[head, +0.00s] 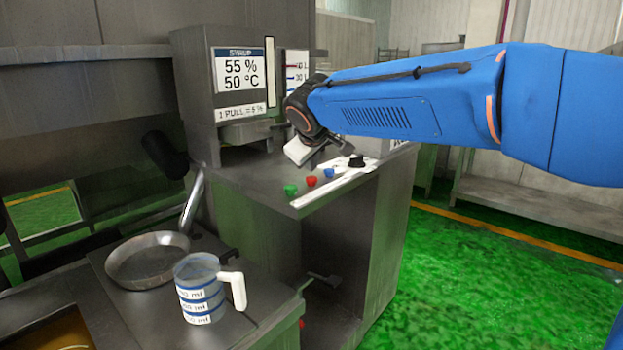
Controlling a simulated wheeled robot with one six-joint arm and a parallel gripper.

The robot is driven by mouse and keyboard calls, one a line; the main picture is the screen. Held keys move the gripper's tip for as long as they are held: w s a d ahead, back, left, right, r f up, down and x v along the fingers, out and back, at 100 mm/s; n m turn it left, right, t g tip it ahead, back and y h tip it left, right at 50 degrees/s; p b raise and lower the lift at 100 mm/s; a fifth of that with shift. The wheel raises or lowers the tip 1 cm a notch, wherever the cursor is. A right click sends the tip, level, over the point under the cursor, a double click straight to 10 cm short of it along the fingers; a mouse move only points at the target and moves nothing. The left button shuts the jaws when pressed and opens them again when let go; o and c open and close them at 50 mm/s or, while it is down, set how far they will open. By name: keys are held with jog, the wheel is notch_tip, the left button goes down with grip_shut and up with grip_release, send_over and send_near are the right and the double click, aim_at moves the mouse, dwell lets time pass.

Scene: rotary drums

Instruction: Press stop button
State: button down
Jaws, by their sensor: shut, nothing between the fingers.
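A small red button (311,181) sits on the front edge of the grey metal machine's ledge, between a green button (290,189) and a blue button (328,173). No readable label marks which one is stop. My gripper (318,163) is at the end of the blue arm, above and behind the row of buttons. It is shut and empty, and appears apart from the buttons. The fingertips are small and partly hidden by the gripper body.
A black knob (356,161) stands right of the buttons. The syrup display (239,72) reads 55 % and 50 °C. A measuring jug (199,287) and a metal pan (148,259) stand on the lower counter at left. Green floor is open at right.

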aim_at(312, 179)
jog(key=shift+f, duration=0.2)
dwell(0.6)
jog(key=shift+f, duration=0.85)
dwell(1.2)
jog(key=shift+r, duration=1.05)
jog(key=shift+r, duration=2.5)
